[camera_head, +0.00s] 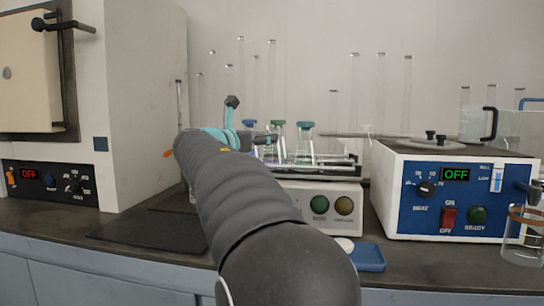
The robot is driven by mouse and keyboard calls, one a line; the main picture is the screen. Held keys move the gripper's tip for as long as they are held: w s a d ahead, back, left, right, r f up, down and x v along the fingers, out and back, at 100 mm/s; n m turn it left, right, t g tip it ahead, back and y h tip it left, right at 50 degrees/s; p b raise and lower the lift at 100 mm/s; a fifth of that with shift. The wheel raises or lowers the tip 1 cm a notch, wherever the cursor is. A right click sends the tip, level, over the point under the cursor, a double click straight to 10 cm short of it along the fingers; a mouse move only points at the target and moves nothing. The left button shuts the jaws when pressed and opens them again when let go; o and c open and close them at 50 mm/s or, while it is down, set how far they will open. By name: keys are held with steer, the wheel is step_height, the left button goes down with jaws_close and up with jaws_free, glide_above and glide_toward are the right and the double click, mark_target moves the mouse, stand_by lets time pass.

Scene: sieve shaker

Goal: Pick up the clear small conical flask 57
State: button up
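Several small conical flasks with coloured stoppers stand in a group on a shaker (323,190) at the middle back of the bench. One clear flask (305,146) has a teal stopper and stands at the right of the group. Another flask (278,140) has a green stopper. A third flask (250,125) has a teal stopper and is partly hidden by my arm. No number can be read, so I cannot tell which one is flask 57. My dark arm reaches forward from the bottom middle and hides its own end. My gripper does not show clearly.
A heating unit (453,200) stands at the right, and a glass beaker (522,236) at the right edge. A blue tray (369,258) lies in front of the shaker. A large oven (140,100) stands at the left. Tall glass tubes (381,95) stand at the back.

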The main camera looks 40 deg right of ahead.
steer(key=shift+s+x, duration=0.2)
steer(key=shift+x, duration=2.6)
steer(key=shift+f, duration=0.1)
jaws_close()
